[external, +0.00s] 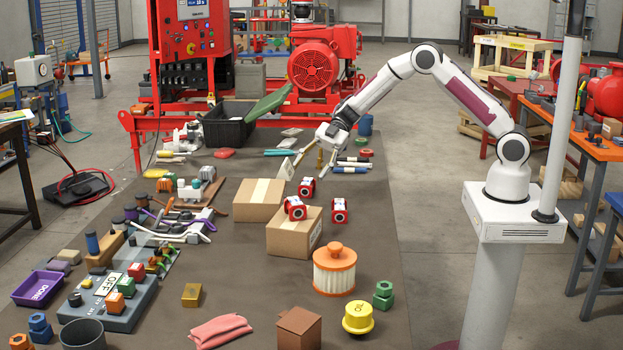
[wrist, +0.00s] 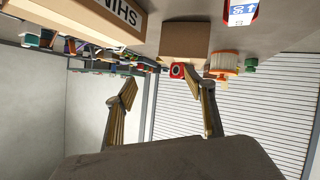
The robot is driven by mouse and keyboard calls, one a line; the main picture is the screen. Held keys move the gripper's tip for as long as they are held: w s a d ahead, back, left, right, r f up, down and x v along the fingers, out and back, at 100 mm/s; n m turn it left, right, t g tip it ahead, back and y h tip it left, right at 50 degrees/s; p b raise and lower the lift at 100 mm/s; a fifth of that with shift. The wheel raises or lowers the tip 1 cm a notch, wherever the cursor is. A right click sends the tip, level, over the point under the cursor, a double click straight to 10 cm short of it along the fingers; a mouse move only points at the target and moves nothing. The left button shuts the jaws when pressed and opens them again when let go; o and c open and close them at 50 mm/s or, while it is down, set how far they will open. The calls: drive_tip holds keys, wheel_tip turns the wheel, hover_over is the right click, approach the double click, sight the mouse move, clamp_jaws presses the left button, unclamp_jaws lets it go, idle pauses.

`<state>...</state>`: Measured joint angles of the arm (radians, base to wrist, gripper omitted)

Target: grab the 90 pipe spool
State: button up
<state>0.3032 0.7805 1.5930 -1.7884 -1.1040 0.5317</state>
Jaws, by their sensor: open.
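Three red spool-like pieces with white and dark faces are grouped at the cardboard boxes: one (external: 295,208) on the front box, one (external: 306,187) behind it and one (external: 340,210) to the right. Their numbers are too small to read, so I cannot tell which is the 90 pipe spool. My gripper (external: 304,172) is open and empty, above and behind the group. In the wrist view my gripper (wrist: 159,82) has its fingers spread, with a red piece (wrist: 178,70) beyond, near the right fingertip. Another red piece with a white and blue label (wrist: 240,12) is cut off at the top.
Cardboard boxes (external: 259,199) (external: 283,245) stand mid-table. An orange-and-white filter (external: 334,270) and yellow cap (external: 358,317) are in front. A black crate (external: 228,131) stands behind. Tools and cables crowd the left; the table's right edge strip is mostly clear.

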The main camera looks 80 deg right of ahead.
sight(340, 215)
drive_tip(key=s+f+g, duration=0.1)
drive_tip(key=s+f, duration=0.1)
drive_tip(key=f, duration=0.1)
drive_tip(key=s+f+n+g+y, duration=0.1)
drive_tip(key=s+f+g, duration=0.1)
drive_tip(key=s+f, duration=0.1)
drive_tip(key=s+f+g+y, duration=0.1)
drive_tip(key=s+f+g, duration=0.1)
drive_tip(key=s+f, duration=0.1)
drive_tip(key=shift+n, duration=0.3)
drive_tip(key=shift+s+f+g, duration=0.55)
drive_tip(key=shift+s+g, duration=0.05)
drive_tip(key=shift+s, duration=0.1)
drive_tip(key=shift+x, duration=1.25)
drive_tip(key=shift+x, duration=2.6)
drive_tip(key=shift+f, duration=0.1)
drive_tip(key=shift+c, duration=0.3)
